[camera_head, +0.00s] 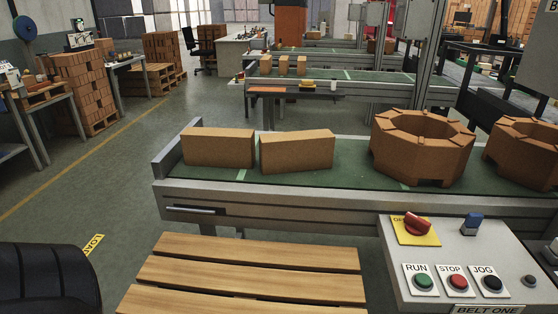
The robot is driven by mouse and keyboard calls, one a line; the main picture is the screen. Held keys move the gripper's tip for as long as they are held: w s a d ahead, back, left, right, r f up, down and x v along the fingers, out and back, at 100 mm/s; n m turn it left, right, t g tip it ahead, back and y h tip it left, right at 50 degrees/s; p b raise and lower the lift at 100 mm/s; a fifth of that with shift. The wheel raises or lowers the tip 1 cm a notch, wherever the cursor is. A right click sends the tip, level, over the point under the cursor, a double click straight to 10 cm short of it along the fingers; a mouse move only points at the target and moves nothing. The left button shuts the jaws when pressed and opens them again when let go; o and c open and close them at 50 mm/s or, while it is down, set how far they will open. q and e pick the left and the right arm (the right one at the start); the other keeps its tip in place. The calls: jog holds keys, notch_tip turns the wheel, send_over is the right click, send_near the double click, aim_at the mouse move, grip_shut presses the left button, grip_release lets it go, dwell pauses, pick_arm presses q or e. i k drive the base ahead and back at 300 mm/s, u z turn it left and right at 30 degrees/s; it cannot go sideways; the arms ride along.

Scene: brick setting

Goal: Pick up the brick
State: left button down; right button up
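Two tan rectangular bricks lie on the green conveyor belt (345,178) in front of me. The left brick (218,147) is near the belt's left end. The right brick (297,151) lies beside it, slightly angled, with a narrow gap between them. Neither gripper shows in the head view, so nothing of mine touches the bricks.
Ring-shaped brick stacks (421,150) stand on the belt to the right. A slatted wooden surface (250,272) lies in front of the belt. A control panel (470,262) with RUN, STOP and JOG buttons is at front right. A black chair-like object (45,280) is at lower left.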

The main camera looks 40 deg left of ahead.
aim_at(288, 152)
jog(key=u, duration=1.3)
jog(key=i, duration=0.2)
jog(key=z, duration=0.1)
